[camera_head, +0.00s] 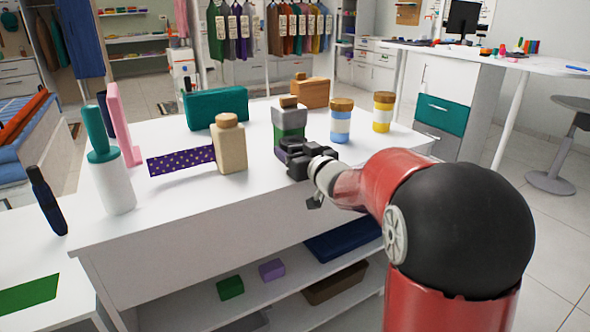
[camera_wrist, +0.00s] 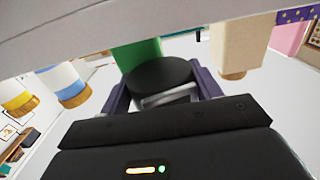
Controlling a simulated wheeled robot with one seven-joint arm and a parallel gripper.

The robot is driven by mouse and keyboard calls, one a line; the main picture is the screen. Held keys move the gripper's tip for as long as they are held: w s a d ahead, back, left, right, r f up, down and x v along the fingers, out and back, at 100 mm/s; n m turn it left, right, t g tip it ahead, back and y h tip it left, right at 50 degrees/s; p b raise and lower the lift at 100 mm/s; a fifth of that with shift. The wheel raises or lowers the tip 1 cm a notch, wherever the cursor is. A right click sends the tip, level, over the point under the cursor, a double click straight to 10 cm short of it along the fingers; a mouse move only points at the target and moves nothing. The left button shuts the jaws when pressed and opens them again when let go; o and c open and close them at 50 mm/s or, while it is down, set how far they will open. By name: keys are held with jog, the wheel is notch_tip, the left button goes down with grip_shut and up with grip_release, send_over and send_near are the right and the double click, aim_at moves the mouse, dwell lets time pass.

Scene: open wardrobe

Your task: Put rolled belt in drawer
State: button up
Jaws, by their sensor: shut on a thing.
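The rolled belt (camera_wrist: 163,76) looks like a dark round coil in the wrist view. It sits between the two purple-grey fingers of my gripper (camera_wrist: 163,92), which is shut on it. In the head view my gripper (camera_head: 292,153) is over the near part of the white table, in front of a green and grey bottle. The belt cannot be told apart from the dark gripper there.
The white table (camera_head: 190,215) also bears a beige bottle (camera_head: 230,146), the green bottle (camera_head: 288,122), blue and yellow jars (camera_head: 341,123), a teal box (camera_head: 216,108) and a purple dotted strip (camera_head: 180,161). A lower shelf holds small boxes (camera_head: 271,270).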

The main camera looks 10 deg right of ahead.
jog(key=shift+f, duration=2.2)
jog(key=shift+b, duration=0.3)
jog(key=shift+f, duration=0.2)
jog(key=o, duration=1.1)
jog(key=shift+c, duration=0.2)
jog(key=shift+r, duration=0.1)
